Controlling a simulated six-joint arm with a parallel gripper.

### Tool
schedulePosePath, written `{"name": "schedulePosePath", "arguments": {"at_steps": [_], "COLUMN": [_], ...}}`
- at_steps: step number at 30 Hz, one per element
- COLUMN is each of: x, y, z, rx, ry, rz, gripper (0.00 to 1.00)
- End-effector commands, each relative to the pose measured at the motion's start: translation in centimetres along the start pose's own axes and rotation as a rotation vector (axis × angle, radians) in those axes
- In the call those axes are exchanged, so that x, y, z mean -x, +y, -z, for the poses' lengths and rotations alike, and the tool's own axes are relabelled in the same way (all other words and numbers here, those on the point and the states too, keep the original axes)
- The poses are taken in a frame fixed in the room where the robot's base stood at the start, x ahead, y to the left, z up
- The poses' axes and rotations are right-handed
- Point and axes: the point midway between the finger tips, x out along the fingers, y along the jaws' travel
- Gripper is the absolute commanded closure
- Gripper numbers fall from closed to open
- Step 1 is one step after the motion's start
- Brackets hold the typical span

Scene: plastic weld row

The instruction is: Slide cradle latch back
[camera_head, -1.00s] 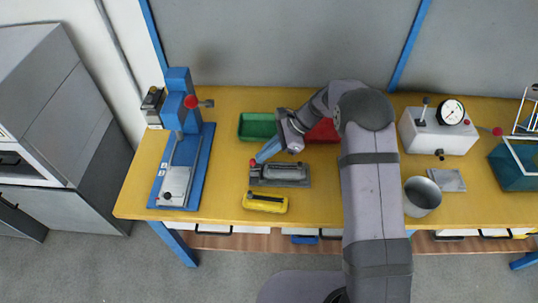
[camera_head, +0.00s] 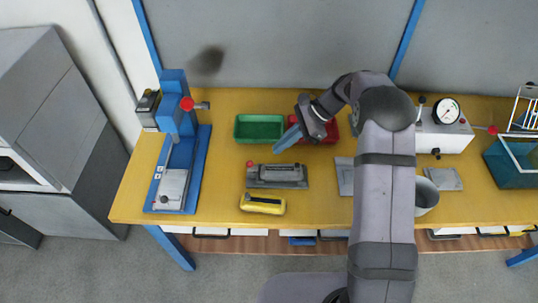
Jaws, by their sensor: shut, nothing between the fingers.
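A dark grey cradle-like fixture (camera_head: 290,184) lies on the yellow bench near its middle, with a lighter part along its top. A small red knob (camera_head: 250,164) stands at its left end; I take it for the latch handle, but the latch itself is too small to make out. My gripper (camera_head: 276,151) has blue fingers pointing down and left. It is shut and empty, above and behind the fixture, to the right of the knob and apart from it in the picture.
Green (camera_head: 259,139) and red (camera_head: 328,134) bins stand behind the fixture. A yellow tool (camera_head: 263,208) lies in front of it. A blue press (camera_head: 176,110) stands left, and a flat grey plate (camera_head: 345,188) lies right. A metal cup (camera_head: 427,203) is partly hidden by my arm.

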Motion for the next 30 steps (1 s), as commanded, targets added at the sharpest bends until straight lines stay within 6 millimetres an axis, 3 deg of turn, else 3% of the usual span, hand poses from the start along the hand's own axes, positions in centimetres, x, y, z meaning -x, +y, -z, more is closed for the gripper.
{"name": "schedulePosePath", "arguments": {"at_steps": [6, 12, 30], "x": [3.5, 5.3, 5.7], "y": [-0.1, -0.1, -0.1], "z": [0.1, 0.1, 0.0], "rx": [0.000, 0.000, 0.000], "ry": [0.002, 0.001, 0.002], "rz": [0.005, 0.003, 0.003], "gripper": [1.00, 1.00, 1.00]}}
